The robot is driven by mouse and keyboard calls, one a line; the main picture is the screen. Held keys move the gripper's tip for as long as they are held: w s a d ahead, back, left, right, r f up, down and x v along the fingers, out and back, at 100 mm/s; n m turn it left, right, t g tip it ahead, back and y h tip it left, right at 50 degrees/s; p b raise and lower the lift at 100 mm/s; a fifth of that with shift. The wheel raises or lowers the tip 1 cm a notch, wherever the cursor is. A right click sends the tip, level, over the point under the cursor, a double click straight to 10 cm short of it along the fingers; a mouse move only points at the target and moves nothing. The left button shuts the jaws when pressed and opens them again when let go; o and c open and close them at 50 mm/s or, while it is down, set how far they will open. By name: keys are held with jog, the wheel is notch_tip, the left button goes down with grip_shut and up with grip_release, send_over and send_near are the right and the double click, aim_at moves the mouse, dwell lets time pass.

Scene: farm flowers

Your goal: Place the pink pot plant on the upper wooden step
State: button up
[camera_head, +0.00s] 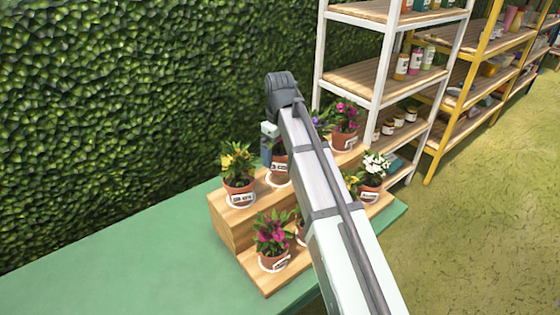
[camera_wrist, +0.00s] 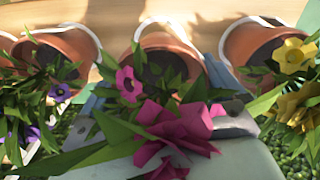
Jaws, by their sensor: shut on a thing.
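The pink pot plant, a terracotta pot (camera_wrist: 168,42) with magenta flowers, sits between my finger pads in the wrist view. My gripper (camera_head: 268,147) is shut on it. In the head view, part of its pot (camera_head: 281,164) shows at the upper wooden step (camera_head: 228,217), between a yellow-flowered pot (camera_head: 238,172) and purple flowers (camera_head: 321,122). The pot looks upright and at step height; I cannot tell if its base touches the wood. My arm hides much of it.
The lower step (camera_head: 266,282) holds another magenta-flowered pot (camera_head: 273,240) and a white-flowered pot (camera_head: 371,175); my arm hides others. Another pink-flowered pot (camera_head: 346,130) stands on the upper step's right. A hedge (camera_head: 120,110) is behind. The green table (camera_head: 120,265) is clear at left.

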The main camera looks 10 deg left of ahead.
aim_at(280, 154)
jog(key=shift+f, duration=1.8)
jog(key=shift+f, duration=0.15)
jog(key=o, duration=1)
notch_tip(280, 154, up, 12)
jog(key=shift+r, duration=0.15)
